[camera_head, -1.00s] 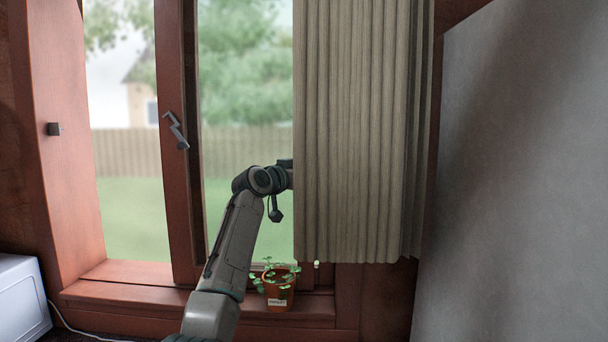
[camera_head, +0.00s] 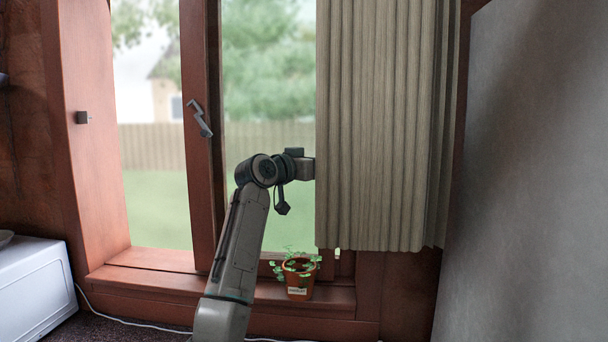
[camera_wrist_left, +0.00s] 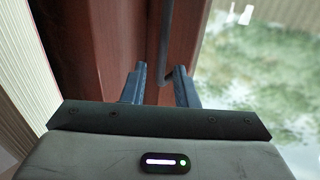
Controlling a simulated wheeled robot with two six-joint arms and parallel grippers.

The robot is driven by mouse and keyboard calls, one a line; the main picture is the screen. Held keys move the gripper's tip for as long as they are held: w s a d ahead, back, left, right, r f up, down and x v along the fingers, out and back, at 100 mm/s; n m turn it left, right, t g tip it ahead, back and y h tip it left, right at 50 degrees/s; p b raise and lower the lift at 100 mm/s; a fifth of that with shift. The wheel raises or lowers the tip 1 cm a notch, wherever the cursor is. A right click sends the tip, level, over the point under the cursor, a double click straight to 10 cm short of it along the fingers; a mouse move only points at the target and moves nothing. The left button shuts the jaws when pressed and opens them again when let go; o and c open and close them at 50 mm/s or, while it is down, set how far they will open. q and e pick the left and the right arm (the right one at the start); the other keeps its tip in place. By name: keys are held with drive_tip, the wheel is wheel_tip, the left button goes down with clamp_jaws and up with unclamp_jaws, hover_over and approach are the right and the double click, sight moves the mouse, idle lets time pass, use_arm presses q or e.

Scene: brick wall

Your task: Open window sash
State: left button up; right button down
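The window has red-brown wooden frames. A stile (camera_head: 198,190) between the panes carries a grey angled handle (camera_head: 199,118). One arm of mine rises in front of the window, and its far end passes behind the left edge of the curtain (camera_head: 380,120), so its gripper is hidden in the head view. In the left wrist view my left gripper (camera_wrist_left: 160,86) is open, its two fingers apart in front of red-brown wood (camera_wrist_left: 100,45). A grey bar (camera_wrist_left: 164,40) runs along this wood just beyond the fingers; I cannot tell whether they touch it. My right gripper is not in view.
A potted plant (camera_head: 299,281) stands on the sill (camera_head: 160,285) beside my arm. A white appliance (camera_head: 35,295) is at lower left, with a cable on the floor. A grey panel (camera_head: 530,180) fills the right side. The lower left panes are clear of the curtain.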

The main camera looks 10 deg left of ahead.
use_arm(q)
drive_tip(key=b+v, duration=0.1)
drive_tip(key=v, duration=0.4)
drive_tip(key=shift+s+b, duration=0.15)
drive_tip(key=shift+b, duration=0.2)
